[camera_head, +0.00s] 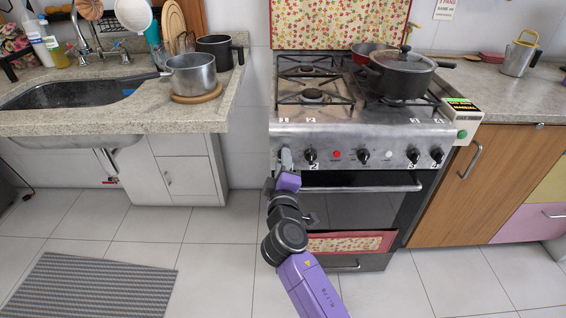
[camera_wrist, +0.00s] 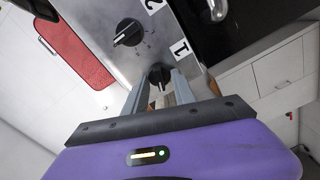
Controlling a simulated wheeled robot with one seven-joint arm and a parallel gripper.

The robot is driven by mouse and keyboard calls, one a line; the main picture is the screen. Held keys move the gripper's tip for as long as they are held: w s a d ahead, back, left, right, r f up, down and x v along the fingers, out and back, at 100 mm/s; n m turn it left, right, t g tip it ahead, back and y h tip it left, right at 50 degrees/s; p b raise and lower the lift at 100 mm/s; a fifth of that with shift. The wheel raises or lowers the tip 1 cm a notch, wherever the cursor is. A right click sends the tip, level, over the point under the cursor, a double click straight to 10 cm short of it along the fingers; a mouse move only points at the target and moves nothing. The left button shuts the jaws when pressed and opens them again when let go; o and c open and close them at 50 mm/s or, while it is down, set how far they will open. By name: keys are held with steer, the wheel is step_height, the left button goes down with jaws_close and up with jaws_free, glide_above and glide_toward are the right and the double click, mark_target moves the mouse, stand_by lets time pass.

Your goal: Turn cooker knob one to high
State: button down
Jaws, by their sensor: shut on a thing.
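My gripper (camera_head: 286,162) is at the left end of the cooker's front panel. In the wrist view its two grey fingers (camera_wrist: 158,88) are shut on a black knob (camera_wrist: 159,76) beside the label "1", knob one. The fingers lie on either side of the knob, and its lower part is partly hidden between them. In the head view my gripper covers that knob. Knob two (camera_wrist: 128,32), black with a white pointer line, is next to it and also shows in the head view (camera_head: 311,156).
The cooker (camera_head: 350,136) has more knobs to the right and an oven door handle (camera_head: 362,188) below. A dark pot (camera_head: 398,78) stands on the right burners. A counter (camera_head: 120,122) with a sink is at the left.

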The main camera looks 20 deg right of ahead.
steer(key=c, duration=1.1)
jaws_free()
steer(key=shift+o, duration=0.2)
steer(key=v, duration=0.8)
